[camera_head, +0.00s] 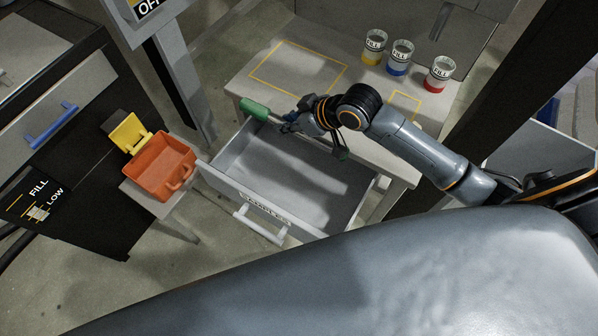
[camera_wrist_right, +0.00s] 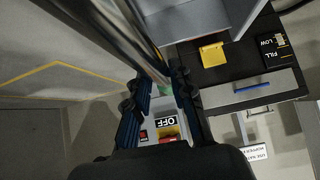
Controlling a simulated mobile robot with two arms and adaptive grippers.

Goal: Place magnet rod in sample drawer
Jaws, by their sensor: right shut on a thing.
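The magnet rod shows in the head view as a green cylindrical end (camera_head: 254,109) beyond my right gripper (camera_head: 290,123). In the right wrist view a shiny metal rod (camera_wrist_right: 132,32) runs from the top edge down to the fingers. My right gripper, with blue fingers in the wrist view (camera_wrist_right: 158,105), is shut on the rod. It is above the far left corner of the sample drawer (camera_head: 272,212), which is pulled open and looks empty. The green end sticks out past the drawer's far left side. My left gripper is not in view.
A dark cabinet (camera_head: 75,150) is at the far left.

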